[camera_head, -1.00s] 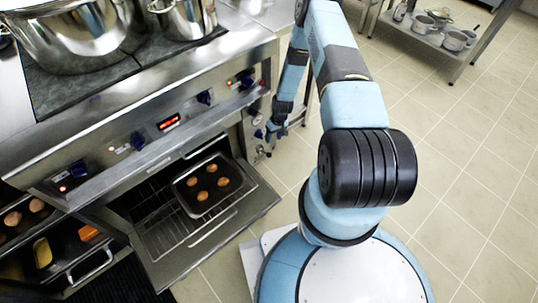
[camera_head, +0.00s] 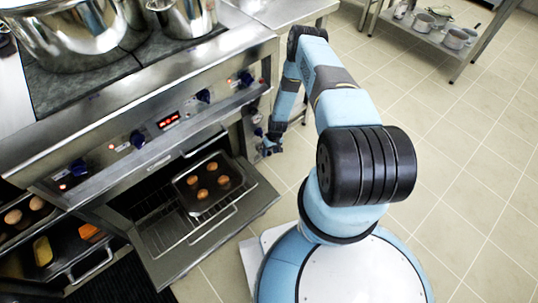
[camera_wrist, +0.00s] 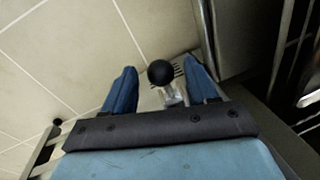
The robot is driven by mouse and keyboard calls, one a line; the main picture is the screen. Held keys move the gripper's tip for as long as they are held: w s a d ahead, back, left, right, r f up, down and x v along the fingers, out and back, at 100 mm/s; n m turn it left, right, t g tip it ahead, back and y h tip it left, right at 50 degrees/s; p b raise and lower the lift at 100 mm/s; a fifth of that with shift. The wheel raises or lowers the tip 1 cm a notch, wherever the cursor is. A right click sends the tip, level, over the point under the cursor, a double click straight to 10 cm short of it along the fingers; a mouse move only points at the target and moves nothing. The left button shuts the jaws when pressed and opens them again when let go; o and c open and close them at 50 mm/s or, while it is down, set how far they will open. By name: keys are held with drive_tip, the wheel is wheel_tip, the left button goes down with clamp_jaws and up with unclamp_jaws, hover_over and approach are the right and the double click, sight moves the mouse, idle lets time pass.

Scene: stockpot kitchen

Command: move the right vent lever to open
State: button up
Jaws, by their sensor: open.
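A black ball knob (camera_wrist: 160,72) on a short pale stem shows in the wrist view, in front of a plate with dark slots. It looks like a vent lever, but I cannot tell from the picture whether it is the right one. My gripper (camera_wrist: 161,66) is open, with one blue finger on each side of the knob and visible gaps to it. In the head view my gripper (camera_head: 268,148) is low beside the right end of the stove. The lever is too small to make out there.
The oven door (camera_head: 166,262) is folded down left of my gripper, with a dark tray (camera_head: 216,207) of several brown rounds. The stove front (camera_head: 215,100) carries blue knobs. Another small dark knob (camera_wrist: 57,122) shows at the wrist view's lower left.

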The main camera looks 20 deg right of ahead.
drive_tip(key=shift+a+f, duration=0.25)
drive_tip(key=shift+f, duration=1)
drive_tip(key=shift+c, duration=0.4)
drive_tip(key=shift+s, duration=0.1)
clamp_jaws()
